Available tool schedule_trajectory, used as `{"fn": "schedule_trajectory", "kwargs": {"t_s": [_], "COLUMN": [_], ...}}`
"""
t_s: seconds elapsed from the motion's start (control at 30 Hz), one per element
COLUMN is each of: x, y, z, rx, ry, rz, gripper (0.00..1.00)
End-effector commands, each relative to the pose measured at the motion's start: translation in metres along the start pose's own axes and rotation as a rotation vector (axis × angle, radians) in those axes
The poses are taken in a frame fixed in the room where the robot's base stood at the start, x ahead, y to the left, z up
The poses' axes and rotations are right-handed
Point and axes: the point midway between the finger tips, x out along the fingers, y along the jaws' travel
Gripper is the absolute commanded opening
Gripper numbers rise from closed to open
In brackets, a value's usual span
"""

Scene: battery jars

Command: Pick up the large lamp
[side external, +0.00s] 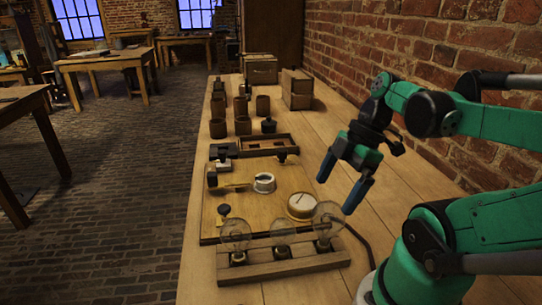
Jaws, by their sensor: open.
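Three clear glass bulbs stand in a row in a wooden lamp rack (285,268) at the near end of the bench. The left bulb (236,234) and the right bulb (327,219) look wider than the middle bulb (283,231). I cannot tell for sure which is the large lamp. My gripper (340,183) has blue fingertips and is open and empty. It hangs above the bench, beyond the right bulb and slightly to its right in the picture, touching nothing.
A wooden board (235,205) with a round dial (301,205), a pale ring-shaped part (264,183) and switches lies behind the rack. A shallow wooden tray (255,150), brown jars (243,125) and wooden boxes (297,90) stand farther back. A brick wall (430,50) borders the right side.

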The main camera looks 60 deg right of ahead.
Motion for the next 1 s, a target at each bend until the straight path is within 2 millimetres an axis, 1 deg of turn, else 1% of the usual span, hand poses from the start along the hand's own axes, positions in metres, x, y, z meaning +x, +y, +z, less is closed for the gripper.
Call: {"fn": "schedule_trajectory", "kwargs": {"t_s": [0.07, 0.17, 0.27, 0.4, 0.63, 0.8, 1.0], "x": [-0.002, 0.000, 0.009, 0.027, 0.046, 0.052, 0.053], "y": [-0.002, -0.003, -0.003, -0.004, -0.003, -0.004, -0.004], "z": [0.002, 0.002, 0.002, 0.001, 0.001, 0.000, 0.000], "rx": [-0.037, -0.060, -0.065, -0.064, -0.063, -0.060, -0.060], "ry": [0.019, 0.028, 0.028, 0.028, 0.027, 0.027, 0.026], "rz": [-0.010, -0.016, -0.017, -0.016, -0.015, -0.014, -0.014], "gripper": [1.00, 1.00, 1.00, 1.00, 1.00, 1.00, 1.00]}}
